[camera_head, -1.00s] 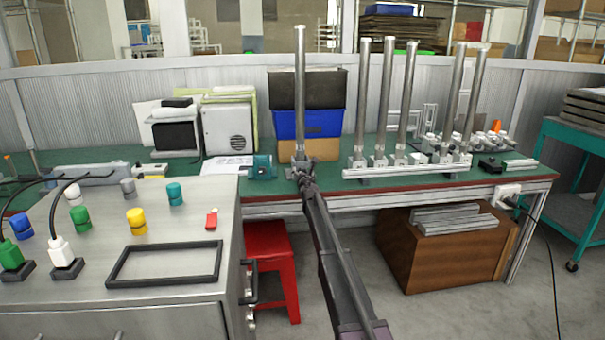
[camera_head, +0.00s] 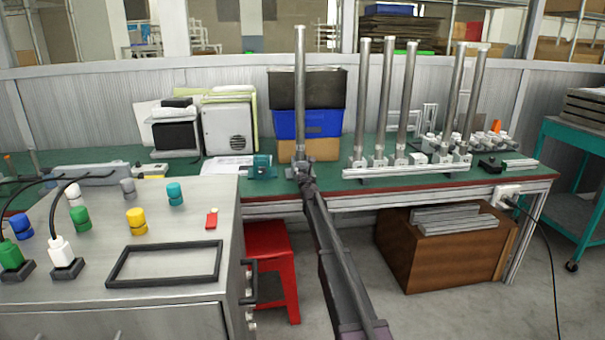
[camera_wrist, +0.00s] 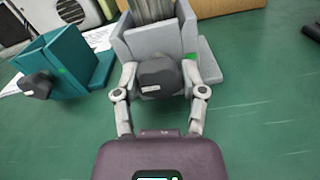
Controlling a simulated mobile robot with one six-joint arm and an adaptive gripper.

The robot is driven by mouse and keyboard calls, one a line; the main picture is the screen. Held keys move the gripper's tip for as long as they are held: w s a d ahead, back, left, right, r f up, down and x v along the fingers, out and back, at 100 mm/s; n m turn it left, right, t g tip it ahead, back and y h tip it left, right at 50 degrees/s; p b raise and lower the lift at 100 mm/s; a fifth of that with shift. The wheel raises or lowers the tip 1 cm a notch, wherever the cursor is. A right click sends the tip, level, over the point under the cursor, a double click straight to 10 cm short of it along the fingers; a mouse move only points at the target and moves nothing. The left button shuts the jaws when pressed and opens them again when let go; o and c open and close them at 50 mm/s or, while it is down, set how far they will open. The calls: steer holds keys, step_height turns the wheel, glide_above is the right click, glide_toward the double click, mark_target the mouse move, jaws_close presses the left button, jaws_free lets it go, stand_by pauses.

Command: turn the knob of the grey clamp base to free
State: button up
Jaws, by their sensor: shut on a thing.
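The grey clamp base (camera_wrist: 190,38) stands on the green bench top in the wrist view, with the lower end of a metal post in it. Its dark knob (camera_wrist: 160,76) faces me and carries a small light mark. A green patch shows on the base to the right of the knob. My gripper (camera_wrist: 160,88) is shut on the knob, one finger on each side. In the head view the clamp base (camera_head: 300,168) holds a tall upright post (camera_head: 300,95), and my gripper (camera_head: 305,182) reaches it from the front, small and partly hidden.
A teal clamp base (camera_wrist: 62,62) with its own dark knob stands to the left. Several posts stand on a rail (camera_head: 405,171) to the right. A blue bin (camera_head: 307,124) is behind the post.

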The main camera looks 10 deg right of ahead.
steer(key=shift+w, duration=0.1)
steer(key=o, duration=1.2)
steer(key=shift+c, duration=0.2)
steer(key=s, duration=1.2)
steer(key=shift+s, duration=0.1)
